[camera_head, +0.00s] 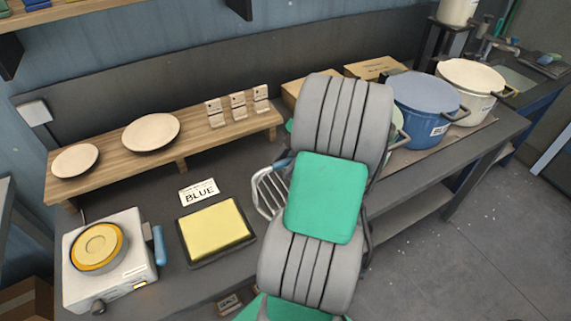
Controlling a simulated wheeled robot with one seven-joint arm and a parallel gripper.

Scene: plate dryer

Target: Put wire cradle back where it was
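The wire cradle (267,192) is a light grey wire frame with parallel bars. It shows just left of my arm in the middle of the view. Its right part is hidden behind the arm. A small blue piece (283,163) shows at its upper edge; I cannot tell whether it belongs to the cradle. My arm's large grey and green links hide my gripper. Whether it holds the cradle, and whether the cradle rests on the table or hangs above it, cannot be told.
A yellow pad in a dark tray (218,230) lies left of the cradle, behind it a BLUE card (198,191). A white appliance (108,262) with a yellow disc stands at left. A wooden shelf (180,151) bears two plates. Blue (424,98) and cream (472,80) pots stand at right.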

